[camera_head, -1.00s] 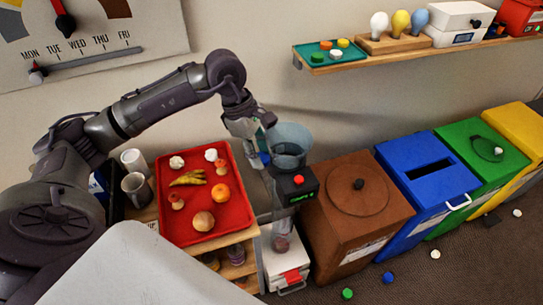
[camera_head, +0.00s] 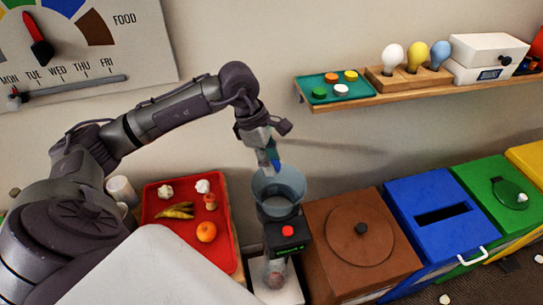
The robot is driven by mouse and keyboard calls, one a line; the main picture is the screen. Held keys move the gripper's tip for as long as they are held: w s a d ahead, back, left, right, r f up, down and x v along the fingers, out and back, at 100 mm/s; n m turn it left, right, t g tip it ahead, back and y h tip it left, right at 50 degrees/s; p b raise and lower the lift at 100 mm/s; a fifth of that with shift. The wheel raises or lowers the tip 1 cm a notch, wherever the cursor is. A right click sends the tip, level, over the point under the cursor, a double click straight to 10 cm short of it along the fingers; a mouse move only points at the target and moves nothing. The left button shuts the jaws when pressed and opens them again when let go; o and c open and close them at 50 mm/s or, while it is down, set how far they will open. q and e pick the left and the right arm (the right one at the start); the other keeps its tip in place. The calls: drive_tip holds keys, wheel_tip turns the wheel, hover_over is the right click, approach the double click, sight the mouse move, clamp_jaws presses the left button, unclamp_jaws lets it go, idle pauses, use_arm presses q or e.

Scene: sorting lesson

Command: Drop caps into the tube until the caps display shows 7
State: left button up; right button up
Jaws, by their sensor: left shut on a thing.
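My left gripper (camera_head: 268,160) is shut on a small blue cap (camera_head: 275,155), partly hidden between the fingers. The gripper hangs just above the rim of the clear grey-blue funnel (camera_head: 279,187) at the tube's top. Below the funnel is a black display unit (camera_head: 287,246) with a red button (camera_head: 288,230) and a small green readout; I cannot read its number. The clear tube (camera_head: 274,272) goes down below it, with something reddish-brown inside. A teal tray (camera_head: 335,90) on the wall shelf holds green, orange, yellow and white caps. My right gripper is not in view.
A red tray (camera_head: 230,200) with fruit and mushrooms lies left of the tube. Brown (camera_head: 320,270), blue (camera_head: 437,195) and green (camera_head: 490,180) bins stand to the right. The shelf (camera_head: 420,90) sticks out from the wall above them.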

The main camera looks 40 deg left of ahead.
use_arm(q)
wheel_tip(320, 180, down, 4)
drive_tip(key=shift+r+b, duration=0.2)
drive_tip(key=shift+b, duration=0.45)
drive_tip(key=shift+w+f, duration=0.1)
drive_tip(key=shift+f, duration=0.3)
drive_tip(key=o, duration=0.7)
drive_tip(key=shift+o, duration=0.2)
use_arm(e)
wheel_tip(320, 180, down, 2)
use_arm(q)
drive_tip(key=shift+r, duration=0.1)
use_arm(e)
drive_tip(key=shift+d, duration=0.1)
use_arm(q)
drive_tip(key=v, duration=1.2)
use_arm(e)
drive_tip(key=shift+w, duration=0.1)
